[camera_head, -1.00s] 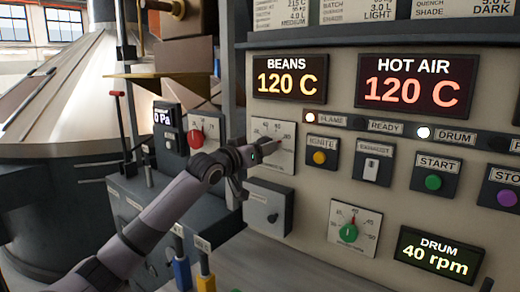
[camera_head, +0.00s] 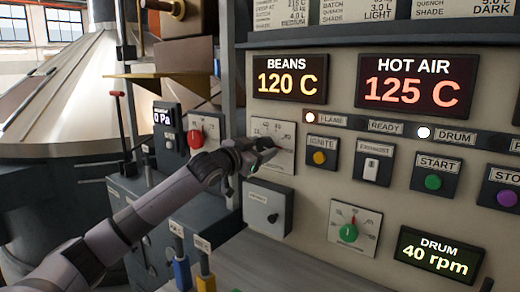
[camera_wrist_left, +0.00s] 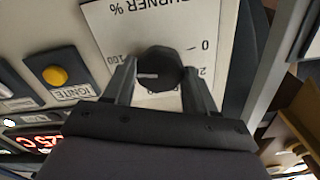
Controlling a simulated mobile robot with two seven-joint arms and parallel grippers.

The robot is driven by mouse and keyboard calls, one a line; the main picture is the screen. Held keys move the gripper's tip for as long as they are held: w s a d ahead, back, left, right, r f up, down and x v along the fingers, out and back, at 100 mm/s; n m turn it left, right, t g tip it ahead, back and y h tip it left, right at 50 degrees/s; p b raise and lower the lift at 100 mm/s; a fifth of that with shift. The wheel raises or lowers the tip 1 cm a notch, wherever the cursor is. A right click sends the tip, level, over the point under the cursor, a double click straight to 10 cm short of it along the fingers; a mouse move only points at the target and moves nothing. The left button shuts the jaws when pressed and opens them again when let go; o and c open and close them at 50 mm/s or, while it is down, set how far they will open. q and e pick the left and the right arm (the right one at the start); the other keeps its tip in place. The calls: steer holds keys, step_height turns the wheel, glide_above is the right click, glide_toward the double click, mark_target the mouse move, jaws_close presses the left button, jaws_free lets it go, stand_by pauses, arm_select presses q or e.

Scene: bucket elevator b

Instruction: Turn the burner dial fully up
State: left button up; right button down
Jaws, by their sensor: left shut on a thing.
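The burner dial is a black round knob (camera_wrist_left: 160,72) with a white pointer line, on a white plate marked BURNER % (camera_wrist_left: 105,30). In the left wrist view the plate appears upside down. The pointer aims left, close to the 100 mark and slightly below it in the picture. My left gripper (camera_wrist_left: 158,85) is shut on the knob, one finger on each side. In the head view my left gripper (camera_head: 262,155) is at the burner plate (camera_head: 284,134) and hides most of the knob.
The ignite button (camera_head: 319,158) and exhaust switch (camera_head: 371,166) are right of the dial. A grey box (camera_head: 268,209) with a small knob sits below, and a green dial (camera_head: 348,233) lower right. The hot air display (camera_head: 412,83) reads 125 C. The flame lamp (camera_head: 310,118) is lit.

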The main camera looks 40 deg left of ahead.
mark_target(263, 149)
arm_select(q)
steer(key=shift+f, duration=0.1)
steer(key=o, duration=1.1)
steer(key=shift+c, duration=0.2)
steer(key=shift+s+d+f+b, duration=0.15)
steer(key=shift+s+b, duration=0.95)
steer(key=shift+s, duration=0.85)
steer(key=s, duration=0.1)
steer(key=s+b, duration=0.1)
steer(key=s, duration=0.1)
steer(key=shift+s+d+r+b, duration=0.1)
steer(key=shift+d+r+b, duration=0.1)
steer(key=shift+d+b, duration=0.1)
